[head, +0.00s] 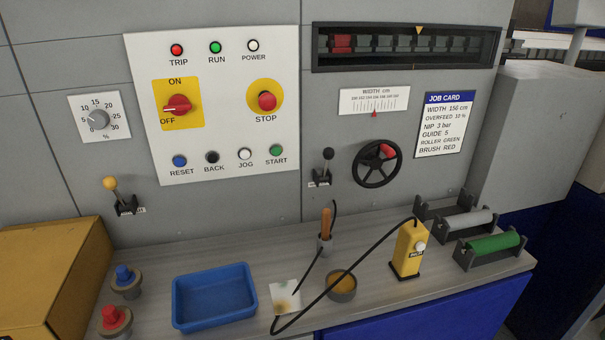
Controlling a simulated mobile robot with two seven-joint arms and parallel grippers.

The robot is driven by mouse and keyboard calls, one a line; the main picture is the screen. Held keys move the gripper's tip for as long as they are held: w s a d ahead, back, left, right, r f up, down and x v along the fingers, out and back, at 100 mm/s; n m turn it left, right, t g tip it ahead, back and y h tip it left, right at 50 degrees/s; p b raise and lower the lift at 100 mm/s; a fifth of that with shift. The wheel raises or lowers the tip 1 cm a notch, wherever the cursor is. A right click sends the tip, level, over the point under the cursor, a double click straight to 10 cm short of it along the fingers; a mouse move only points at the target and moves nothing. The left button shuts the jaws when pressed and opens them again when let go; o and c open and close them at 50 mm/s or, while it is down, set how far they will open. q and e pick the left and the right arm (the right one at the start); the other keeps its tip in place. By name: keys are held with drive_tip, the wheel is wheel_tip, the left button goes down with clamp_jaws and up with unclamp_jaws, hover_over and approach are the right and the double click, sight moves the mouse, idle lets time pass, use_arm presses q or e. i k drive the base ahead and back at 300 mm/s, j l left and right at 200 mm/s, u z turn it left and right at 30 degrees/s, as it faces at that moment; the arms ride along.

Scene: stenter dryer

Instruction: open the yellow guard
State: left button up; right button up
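A large yellow box-shaped cover (60,255), which looks like the yellow guard, stands at the left end of the grey bench in the head view. Its top and right side show, and the left and lower parts run out of the picture. Its top looks closed and I see no gap along its edges. What is under it is hidden. No handle is visible on the part that shows. Neither of my grippers is in view.
Beside the guard stand a blue knob (124,277) and a red knob (112,319), then a blue tray (214,300). A yellow-knobbed lever (112,188) juts from the wall. A yellow handheld unit (409,250) with a black cable and rollers (494,245) stand at right.

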sight(35, 263)
drive_tip(key=u, duration=1.95)
drive_tip(key=i+j+z, duration=0.15)
drive_tip(key=z, duration=0.3)
drive_tip(key=i+j+z, duration=0.15)
drive_tip(key=j+z, duration=0.25)
drive_tip(key=i+j+z, duration=0.1)
drive_tip(key=z, duration=0.35)
